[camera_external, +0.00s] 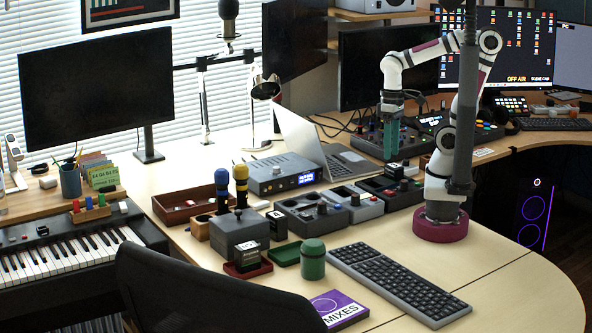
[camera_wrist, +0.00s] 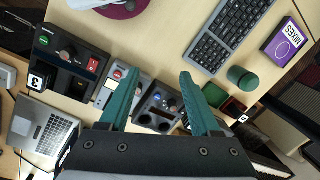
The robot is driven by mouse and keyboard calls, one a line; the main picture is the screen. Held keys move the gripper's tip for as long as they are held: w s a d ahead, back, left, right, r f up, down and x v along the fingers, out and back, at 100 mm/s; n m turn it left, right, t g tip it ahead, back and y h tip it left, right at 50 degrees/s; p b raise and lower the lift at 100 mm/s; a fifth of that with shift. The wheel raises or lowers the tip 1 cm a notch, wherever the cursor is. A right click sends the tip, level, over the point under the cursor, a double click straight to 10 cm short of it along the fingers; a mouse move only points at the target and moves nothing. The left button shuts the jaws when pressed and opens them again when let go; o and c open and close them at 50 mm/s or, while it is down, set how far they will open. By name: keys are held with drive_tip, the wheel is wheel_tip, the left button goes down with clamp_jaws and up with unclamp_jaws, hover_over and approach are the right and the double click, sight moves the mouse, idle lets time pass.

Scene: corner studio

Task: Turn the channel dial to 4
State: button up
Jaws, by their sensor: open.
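I cannot read any dial numbers or tell which knob is the channel dial.
A laptop (camera_external: 345,163) and blue-display unit (camera_external: 281,174) stand behind the boxes. A green canister (camera_external: 313,260), keyboard (camera_external: 400,284) and purple MIXES box (camera_external: 338,308) lie in front. A mixer (camera_external: 378,138) is behind my gripper. Bare desk lies around my base.

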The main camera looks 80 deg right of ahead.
drive_tip(key=w+a+n+h, duration=0.1)
drive_tip(key=w+n, duration=0.7)
drive_tip(key=w, duration=0.4)
drive_tip(key=n, duration=0.4)
hover_over(322, 203)
drive_tip(key=shift+h, duration=0.3)
wheel_tip(322, 203, down, 16)
drive_tip(key=shift+f, duration=0.2)
drive_tip(key=shift+c, duration=0.3)
clamp_jaws()
